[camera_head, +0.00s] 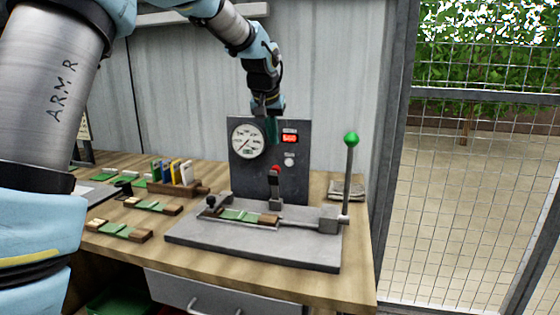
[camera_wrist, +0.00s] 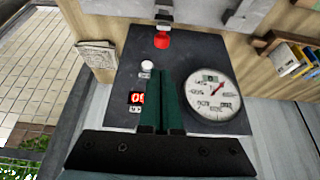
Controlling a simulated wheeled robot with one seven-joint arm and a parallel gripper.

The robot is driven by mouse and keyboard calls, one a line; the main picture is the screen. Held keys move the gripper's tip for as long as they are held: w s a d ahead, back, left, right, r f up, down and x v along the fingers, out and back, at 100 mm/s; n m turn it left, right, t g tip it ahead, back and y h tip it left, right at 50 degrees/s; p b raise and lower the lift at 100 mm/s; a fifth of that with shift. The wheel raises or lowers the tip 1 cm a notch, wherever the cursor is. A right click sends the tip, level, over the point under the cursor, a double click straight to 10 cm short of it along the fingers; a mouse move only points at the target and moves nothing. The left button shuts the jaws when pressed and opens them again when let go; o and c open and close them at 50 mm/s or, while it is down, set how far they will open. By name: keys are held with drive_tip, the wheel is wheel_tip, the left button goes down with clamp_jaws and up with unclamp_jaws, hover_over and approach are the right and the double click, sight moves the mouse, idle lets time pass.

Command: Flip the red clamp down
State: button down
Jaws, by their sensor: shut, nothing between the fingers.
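The red clamp (camera_head: 276,172) stands upright on the grey metal base plate (camera_head: 250,254), in front of the dark gauge panel. Its red tip points up. In the wrist view the red tip (camera_wrist: 162,40) shows beyond my fingertips, apart from them. My gripper (camera_head: 271,138) is above the clamp, in front of the panel. Its green fingers (camera_wrist: 165,74) are shut together and hold nothing. A strip with green and wooden parts (camera_head: 241,215) lies in the fixture on the plate.
The panel carries a round gauge (camera_head: 248,141), a red display (camera_head: 290,138) and a white button (camera_head: 289,159). A lever with a green knob (camera_head: 351,138) rises at the right of the plate. Similar strips (camera_head: 120,230) and a holder with coloured cards (camera_head: 171,186) are at left.

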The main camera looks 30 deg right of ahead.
drive_tip(key=shift+f, duration=0.1)
drive_tip(key=p, duration=0.3)
hover_over(276, 183)
drive_tip(key=w+d, duration=0.2)
drive_tip(key=w, duration=0.1)
wheel_tip(276, 183, down, 8)
drive_tip(key=shift+w+f, duration=0.15)
drive_tip(key=shift+f, duration=0.25)
drive_tip(key=shift+b, duration=0.4)
drive_tip(key=shift+f+b, duration=0.15)
drive_tip(key=shift+b, duration=0.2)
